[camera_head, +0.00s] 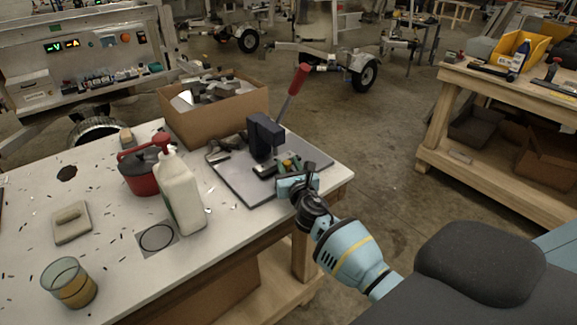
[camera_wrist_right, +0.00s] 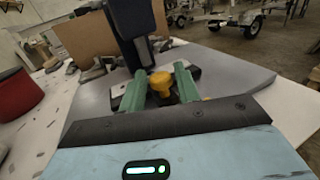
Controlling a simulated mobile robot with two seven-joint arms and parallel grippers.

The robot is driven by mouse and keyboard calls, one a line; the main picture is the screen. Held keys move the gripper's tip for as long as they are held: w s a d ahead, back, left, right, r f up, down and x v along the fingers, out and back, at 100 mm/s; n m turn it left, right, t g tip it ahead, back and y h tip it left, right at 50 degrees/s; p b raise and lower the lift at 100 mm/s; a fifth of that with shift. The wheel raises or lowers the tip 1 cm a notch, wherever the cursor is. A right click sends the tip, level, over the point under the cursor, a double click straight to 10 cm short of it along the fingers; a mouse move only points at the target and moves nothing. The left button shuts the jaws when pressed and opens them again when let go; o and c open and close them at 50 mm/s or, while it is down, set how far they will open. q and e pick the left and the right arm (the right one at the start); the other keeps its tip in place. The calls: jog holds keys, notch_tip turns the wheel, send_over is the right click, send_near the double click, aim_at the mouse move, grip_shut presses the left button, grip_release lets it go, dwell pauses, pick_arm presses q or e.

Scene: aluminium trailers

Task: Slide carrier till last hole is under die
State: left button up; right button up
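A dark arbor press (camera_head: 264,138) with a red-handled lever (camera_head: 298,80) stands on a grey plate (camera_head: 240,188) at the table's right corner. My right gripper (camera_head: 288,165) is low over the plate, in front of the press. In the right wrist view, its two green fingers (camera_wrist_right: 160,88) stand apart, either side of a yellow knob (camera_wrist_right: 160,80). A small gap seems to show beside the knob; firm contact is not visible. The knob seems to belong to the carrier, which is mostly hidden by the fingers. The die and the carrier's holes cannot be made out. My left gripper is out of view.
A cardboard box (camera_head: 215,118) of metal parts stands behind the press. Floor right of the table is clear.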

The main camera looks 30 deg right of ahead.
grip_shut()
jog(key=d, duration=0.5)
jog(key=shift+w, duration=0.2)
jog(key=shift+o, duration=1.9)
grip_release()
